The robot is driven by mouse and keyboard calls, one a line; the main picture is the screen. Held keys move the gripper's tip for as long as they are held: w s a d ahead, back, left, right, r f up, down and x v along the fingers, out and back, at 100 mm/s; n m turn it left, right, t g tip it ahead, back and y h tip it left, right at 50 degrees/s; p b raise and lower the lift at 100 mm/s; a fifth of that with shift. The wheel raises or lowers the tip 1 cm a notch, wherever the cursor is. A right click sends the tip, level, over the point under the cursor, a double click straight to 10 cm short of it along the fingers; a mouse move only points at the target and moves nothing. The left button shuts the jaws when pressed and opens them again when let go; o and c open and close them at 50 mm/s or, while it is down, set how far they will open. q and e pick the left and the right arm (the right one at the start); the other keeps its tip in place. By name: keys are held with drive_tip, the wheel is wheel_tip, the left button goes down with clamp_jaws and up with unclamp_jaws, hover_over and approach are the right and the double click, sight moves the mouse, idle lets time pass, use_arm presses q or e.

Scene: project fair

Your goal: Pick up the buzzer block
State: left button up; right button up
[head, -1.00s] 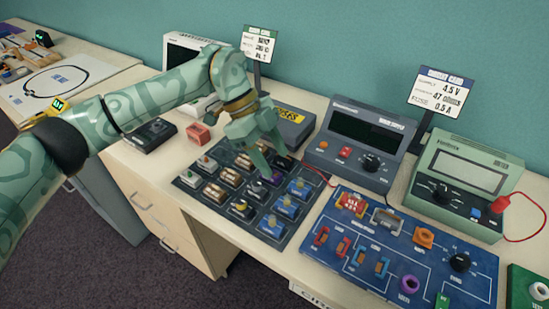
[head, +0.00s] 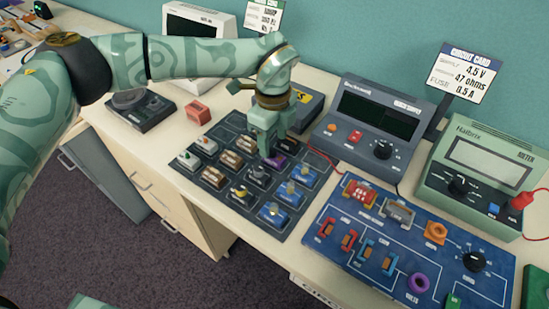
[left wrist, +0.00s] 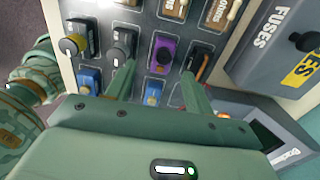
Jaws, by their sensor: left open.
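A purple block with a dark round top sits in the dark parts tray (head: 222,199); it looks like the buzzer block (head: 277,161), though I cannot read a label. My left gripper (head: 272,148) is open and points down over it. In the left wrist view the buzzer block (left wrist: 163,53) shows between the two spread fingers of the left gripper (left wrist: 158,72). I cannot tell whether the fingers touch it. In the head view the gripper hides part of the tray's back row.
Neighbouring blocks stand close around it, including a black one (left wrist: 199,62) and blue ones (head: 278,213). A grey fuse box (left wrist: 275,45) is behind the tray. A power supply (head: 372,122), a blue circuit board (head: 400,262) and a green meter (head: 480,180) stand to the right.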

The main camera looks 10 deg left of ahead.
sight(274, 152)
use_arm(q)
drive_tip(key=f, duration=0.1)
drive_tip(key=f+b, duration=0.1)
drive_tip(key=f, duration=0.3)
drive_tip(key=shift+w+f+b, duration=0.2)
drive_tip(key=shift+w+b, duration=0.05)
drive_tip(key=shift+b, duration=0.1)
drive_tip(key=shift+r, duration=0.15)
drive_tip(key=c, duration=1.1)
